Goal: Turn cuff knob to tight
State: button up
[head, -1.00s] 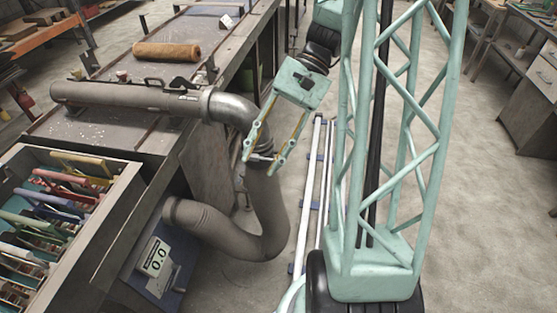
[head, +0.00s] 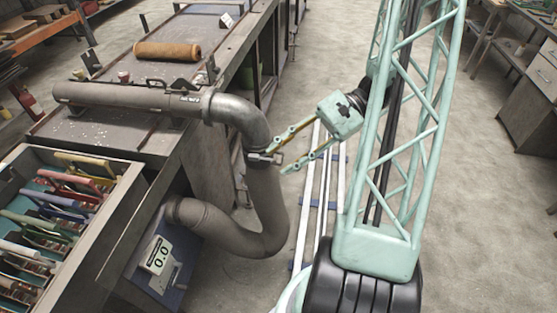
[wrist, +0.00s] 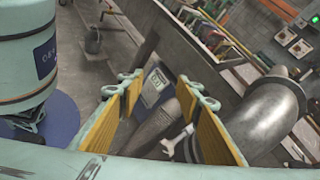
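The flexible grey duct (head: 262,205) hangs from the metal elbow (head: 240,112) at the bench end. A cuff band (head: 256,158) goes around their joint, with a small knob on its right side, partly hidden by a fingertip in the head view. In the wrist view a pale winged knob (wrist: 180,143) shows between the fingers, in front of the duct, near the elbow (wrist: 265,112). My gripper (head: 277,162) is open, its fingers pointing left at the cuff; it also shows in the wrist view (wrist: 163,88). I cannot tell whether a finger touches the knob.
An open drawer of coloured-handled tools (head: 60,200) is at left. A brown roll (head: 167,51) lies on the bench. Floor to the right of the duct is clear around the rails.

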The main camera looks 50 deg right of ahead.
aim_at(278, 161)
jog(key=s+d+f+m+t+h+p, duration=0.2)
jog(key=s+d+f+m+t, duration=0.3)
jog(key=d+f+m+t, duration=0.5)
jog(key=shift+d+f+t+h+p, duration=0.4)
jog(key=shift+d+p, duration=0.05)
jog(key=shift+d, duration=0.85)
jog(key=shift+w+a, duration=0.1)
jog(key=shift+w, duration=0.05)
jog(key=shift+b+x, duration=0.6)
jog(key=shift+x, duration=6.15)
jog(key=shift+c, duration=0.5)
jog(key=c, duration=0.8)
